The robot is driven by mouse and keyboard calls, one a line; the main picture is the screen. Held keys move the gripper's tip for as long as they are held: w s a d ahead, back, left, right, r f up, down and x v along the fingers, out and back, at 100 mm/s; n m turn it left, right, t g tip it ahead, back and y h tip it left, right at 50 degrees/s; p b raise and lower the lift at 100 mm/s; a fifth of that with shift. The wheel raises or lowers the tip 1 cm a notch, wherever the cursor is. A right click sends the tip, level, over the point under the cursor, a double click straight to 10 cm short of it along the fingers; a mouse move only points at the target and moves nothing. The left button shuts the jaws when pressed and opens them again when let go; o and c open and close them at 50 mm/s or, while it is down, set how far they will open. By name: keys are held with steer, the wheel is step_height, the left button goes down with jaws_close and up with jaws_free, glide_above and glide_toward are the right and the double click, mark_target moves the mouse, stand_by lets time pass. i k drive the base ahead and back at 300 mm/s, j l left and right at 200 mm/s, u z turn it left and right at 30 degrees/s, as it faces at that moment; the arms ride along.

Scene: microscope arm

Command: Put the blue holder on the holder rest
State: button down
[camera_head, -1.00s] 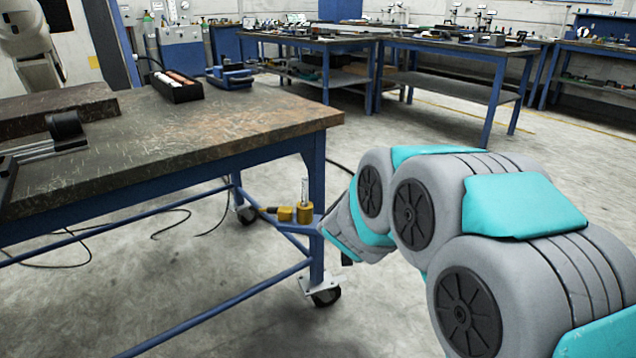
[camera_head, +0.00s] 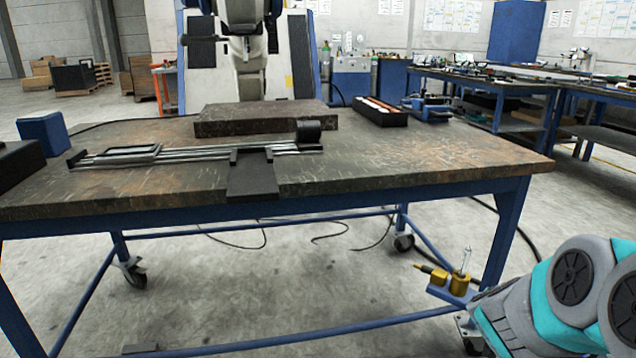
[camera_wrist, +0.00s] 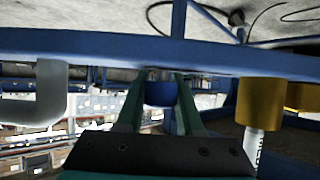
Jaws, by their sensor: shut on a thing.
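The blue holder (camera_head: 452,292) is a flat blue piece at the lower right of the head view. It carries a yellow fitting with a clear upright tip (camera_head: 461,275) and a second yellow fitting (camera_head: 434,273) lying on its side. In the wrist view my gripper (camera_wrist: 160,95) has its green fingers closed on a blue part of the holder (camera_wrist: 160,94). In the head view the fingers are hidden at the end of my arm. A black bracket (camera_head: 252,176) sits at the table's front edge; I cannot tell whether it is the holder rest.
The worktable (camera_head: 400,165) has bare room on its right half. Metal rails (camera_head: 190,154), a dark slab (camera_head: 265,118), a blue block (camera_head: 43,134) and a black tray (camera_head: 382,112) stand on it. The table's right front leg (camera_head: 505,230) is close to the holder.

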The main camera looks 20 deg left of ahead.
mark_target(253, 181)
steer(key=k+j, duration=0.2)
steer(key=j, duration=0.2)
steer(key=k+j, duration=0.2)
steer(key=j, duration=0.25)
steer(key=k+j, duration=0.2)
steer(key=j, duration=0.2)
steer(key=k+j, duration=0.2)
steer(key=j, duration=0.25)
steer(key=k+j, duration=0.2)
steer(key=j, duration=0.2)
steer(key=k+j+z, duration=0.1)
steer(key=j, duration=0.3)
steer(key=k+j, duration=0.3)
steer(key=j, duration=0.1)
